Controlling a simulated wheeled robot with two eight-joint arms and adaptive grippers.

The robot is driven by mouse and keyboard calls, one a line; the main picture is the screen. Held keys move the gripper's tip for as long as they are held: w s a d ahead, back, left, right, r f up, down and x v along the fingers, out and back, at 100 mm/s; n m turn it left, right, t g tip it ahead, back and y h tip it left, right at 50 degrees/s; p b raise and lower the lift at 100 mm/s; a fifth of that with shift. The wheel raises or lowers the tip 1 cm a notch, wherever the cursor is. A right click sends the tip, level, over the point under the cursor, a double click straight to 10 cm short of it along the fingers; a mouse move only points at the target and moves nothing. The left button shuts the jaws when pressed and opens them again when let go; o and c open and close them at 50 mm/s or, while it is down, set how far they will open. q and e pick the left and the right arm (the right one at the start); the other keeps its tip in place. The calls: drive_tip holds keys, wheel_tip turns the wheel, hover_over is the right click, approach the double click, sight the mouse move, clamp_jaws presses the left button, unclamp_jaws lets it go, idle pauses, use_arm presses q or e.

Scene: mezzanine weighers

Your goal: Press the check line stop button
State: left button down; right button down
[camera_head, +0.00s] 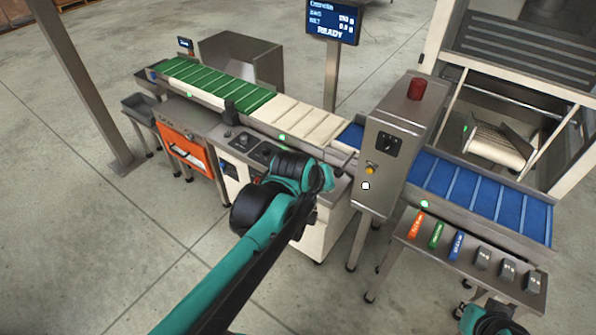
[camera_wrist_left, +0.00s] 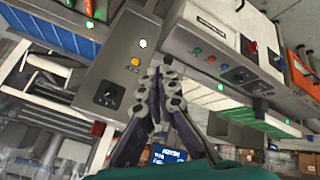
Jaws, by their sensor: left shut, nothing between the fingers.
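My left gripper (camera_head: 347,166) is in front of the conveyor, left of the grey cabinet (camera_head: 395,140); its fingers are small and dark here. In the left wrist view the gripper (camera_wrist_left: 158,82) is shut and empty, its tips overlapping the cabinet's edge. The cabinet face carries a dark selector switch (camera_head: 388,144), a yellow button (camera_head: 370,170) and a white round button (camera_head: 365,186). In the wrist view a second panel carries a green button (camera_wrist_left: 197,52) and a red button (camera_wrist_left: 211,58). No readable label shows which one is the stop. Contact with any button cannot be told.
A red beacon (camera_head: 416,88) tops the cabinet. Green belt (camera_head: 215,85) and blue belt (camera_head: 480,195) run either side. A shelf with coloured tags (camera_head: 437,235) juts out at the right. A display (camera_head: 331,20) reads READY. Part of my right arm shows at the bottom edge.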

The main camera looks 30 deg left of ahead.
use_arm(q)
drive_tip(key=w+a+f+n+t, duration=0.1)
drive_tip(key=w+a+f+n, duration=0.4)
drive_tip(key=w+a+n, duration=0.45)
drive_tip(key=w+a+f+n, duration=0.5)
drive_tip(key=w+a, duration=0.2)
drive_tip(key=w, duration=0.6)
drive_tip(key=w+a+f+n, duration=0.3)
drive_tip(key=a+f+n, duration=0.2)
drive_tip(key=a+f, duration=0.2)
wheel_tip(320, 180, down, 2)
drive_tip(key=shift+w+a+t, duration=0.4)
drive_tip(key=shift+n, duration=0.25)
wheel_tip(320, 180, down, 8)
drive_tip(key=b, duration=0.5)
drive_tip(key=shift+r, duration=0.1)
drive_tip(key=shift+f+b, duration=0.45)
drive_tip(key=shift+b, duration=0.05)
